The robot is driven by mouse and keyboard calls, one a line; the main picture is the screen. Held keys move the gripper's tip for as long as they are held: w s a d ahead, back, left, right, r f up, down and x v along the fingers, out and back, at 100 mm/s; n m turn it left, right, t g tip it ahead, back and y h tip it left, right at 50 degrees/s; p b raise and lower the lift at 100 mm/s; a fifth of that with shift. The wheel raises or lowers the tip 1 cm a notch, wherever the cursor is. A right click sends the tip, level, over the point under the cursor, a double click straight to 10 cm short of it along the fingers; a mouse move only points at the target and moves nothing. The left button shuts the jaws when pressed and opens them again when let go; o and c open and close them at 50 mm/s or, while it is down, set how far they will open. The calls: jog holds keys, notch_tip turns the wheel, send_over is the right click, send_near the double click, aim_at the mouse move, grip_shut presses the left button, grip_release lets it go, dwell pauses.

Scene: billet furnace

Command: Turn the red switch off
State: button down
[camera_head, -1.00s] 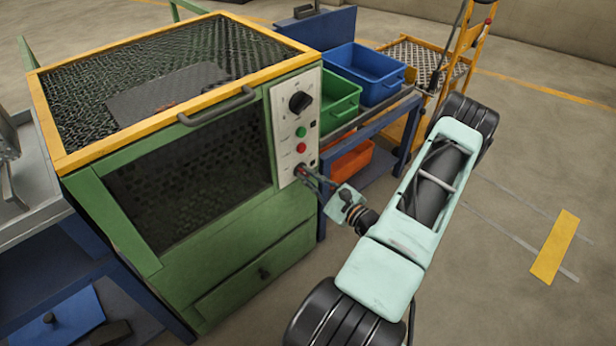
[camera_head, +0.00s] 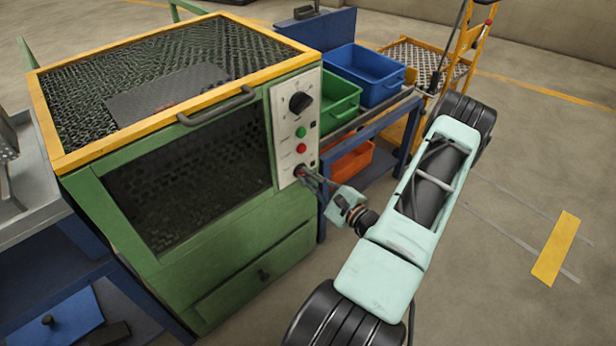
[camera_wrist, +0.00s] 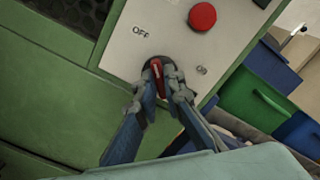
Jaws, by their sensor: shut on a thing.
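The red switch (camera_wrist: 156,72) sits low on the white control panel (camera_wrist: 133,48) of the green furnace, in the wrist view. Its dark round base shows around it. An "OFF" label (camera_wrist: 141,31) is up and to the left of it, and another small label (camera_wrist: 201,70) is to its right, hard to read. The red handle tilts slightly, its top leaning left. My gripper (camera_wrist: 162,82) is shut on the switch, with a blue-grey finger on either side. In the head view my gripper (camera_head: 309,175) reaches the panel's lower end, where the switch is mostly hidden.
On the panel above are a red button (camera_wrist: 202,16), a green button (camera_head: 301,132) and a black knob (camera_head: 300,102). The green furnace (camera_head: 190,255) fills the left. Green (camera_head: 341,95) and blue bins (camera_head: 365,72) stand behind on a blue rack. Floor at right is open.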

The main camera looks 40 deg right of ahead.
jog(key=c, duration=2)
grip_release()
jog(key=shift+c, duration=0.2)
jog(key=s+d, duration=0.1)
jog(key=s, duration=1.1)
